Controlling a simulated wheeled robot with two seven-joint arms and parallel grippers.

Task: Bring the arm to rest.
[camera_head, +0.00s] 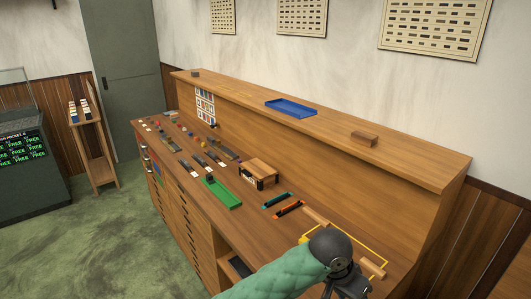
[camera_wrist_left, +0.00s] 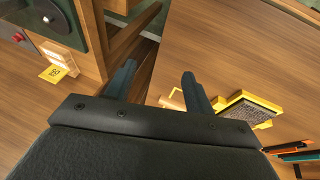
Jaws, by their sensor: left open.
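My left arm (camera_head: 275,280) has a green padded sleeve and reaches in from the bottom of the head view. Its dark gripper (camera_head: 348,287) is at the bottom right, near the front part of the wooden workbench (camera_head: 225,225), and partly cut off by the frame edge. In the left wrist view my left gripper (camera_wrist_left: 160,82) is open, with two dark fingers apart and nothing between them. A yellow-edged item with a grey speckled face (camera_wrist_left: 250,108) lies right of the fingers there. My right gripper is not in view.
On the bench a yellow outline (camera_head: 372,248) lies beyond my gripper. The raised shelf holds a blue tray (camera_head: 291,108) and a wooden block (camera_head: 364,138).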

